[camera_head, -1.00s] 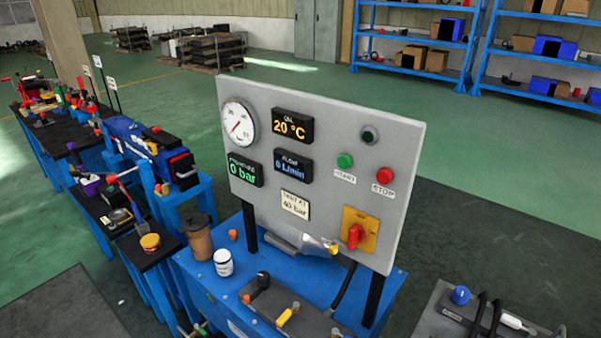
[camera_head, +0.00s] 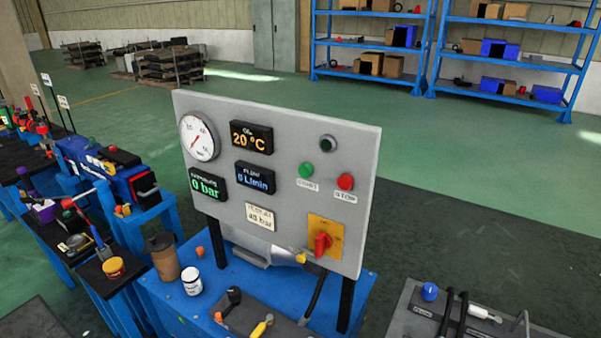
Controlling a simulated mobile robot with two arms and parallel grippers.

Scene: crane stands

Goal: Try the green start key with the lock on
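The grey control panel (camera_head: 285,208) stands upright on two black posts at the back of a blue bench. The green start key (camera_head: 305,170) is a round button in the panel's upper right, above a white label. The red rotary switch (camera_head: 322,243) sits on a yellow plate at the panel's lower right. It may be the lock; I see no separate padlock. The red stop button (camera_head: 345,181) is right of the green one. The dark round lamp (camera_head: 328,142) above them looks unlit. The displays read 20 °C, 0 bar and 0 L/min. Neither of my grippers is in view.
The blue bench (camera_head: 215,290) carries a brown canister (camera_head: 163,257), a white jar (camera_head: 191,281) and a yellow-handled lever (camera_head: 262,326). A grey stand (camera_head: 405,322) with a blue knob is at lower right. Tool-laden benches line the left. Open green floor lies behind.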

